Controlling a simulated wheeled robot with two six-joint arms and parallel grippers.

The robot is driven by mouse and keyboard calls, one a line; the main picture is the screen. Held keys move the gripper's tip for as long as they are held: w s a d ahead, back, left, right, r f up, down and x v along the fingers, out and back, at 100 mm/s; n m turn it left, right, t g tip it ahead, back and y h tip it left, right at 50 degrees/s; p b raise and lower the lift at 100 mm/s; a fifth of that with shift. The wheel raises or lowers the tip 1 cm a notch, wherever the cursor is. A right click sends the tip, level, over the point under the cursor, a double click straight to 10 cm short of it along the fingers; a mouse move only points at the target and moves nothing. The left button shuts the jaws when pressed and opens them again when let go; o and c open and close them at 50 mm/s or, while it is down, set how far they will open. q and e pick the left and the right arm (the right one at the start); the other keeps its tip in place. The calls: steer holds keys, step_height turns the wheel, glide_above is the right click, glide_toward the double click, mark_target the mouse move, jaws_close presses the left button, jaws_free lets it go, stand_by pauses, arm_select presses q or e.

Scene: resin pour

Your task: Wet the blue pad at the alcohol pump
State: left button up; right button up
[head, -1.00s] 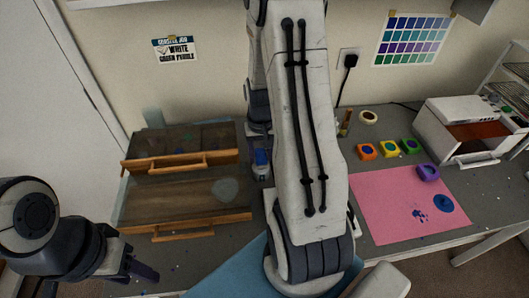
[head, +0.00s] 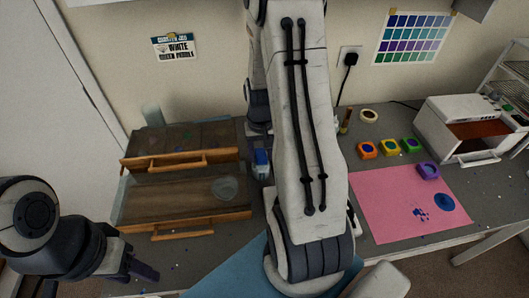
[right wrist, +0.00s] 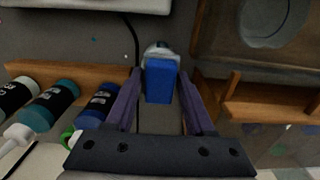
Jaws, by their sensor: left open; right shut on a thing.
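In the right wrist view my right gripper (right wrist: 160,98) is shut on the blue pad (right wrist: 161,82), which sits between its two purple-grey fingers. A rounded pale and metallic top, apparently the alcohol pump (right wrist: 157,50), shows just beyond the pad's far end. Whether pad and pump touch, I cannot tell. In the head view the blue pad (head: 261,157) shows beside my right arm, above a whitish body that seems to be the pump (head: 261,173). My left gripper (head: 143,274) is open and empty at the lower left.
Wooden trays (head: 185,206) stand left of the pad. Paint bottles (right wrist: 47,105) lie near the gripper in the wrist view. A pink mat (head: 390,215) with blue spots, several coloured pots (head: 390,147) and a white oven-like box (head: 465,120) are at the right.

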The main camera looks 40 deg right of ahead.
mark_target(261, 154)
steer(key=shift+r, duration=0.1)
step_height(261, 154, up, 7)
steer(key=p, duration=0.6)
stand_by(0.7)
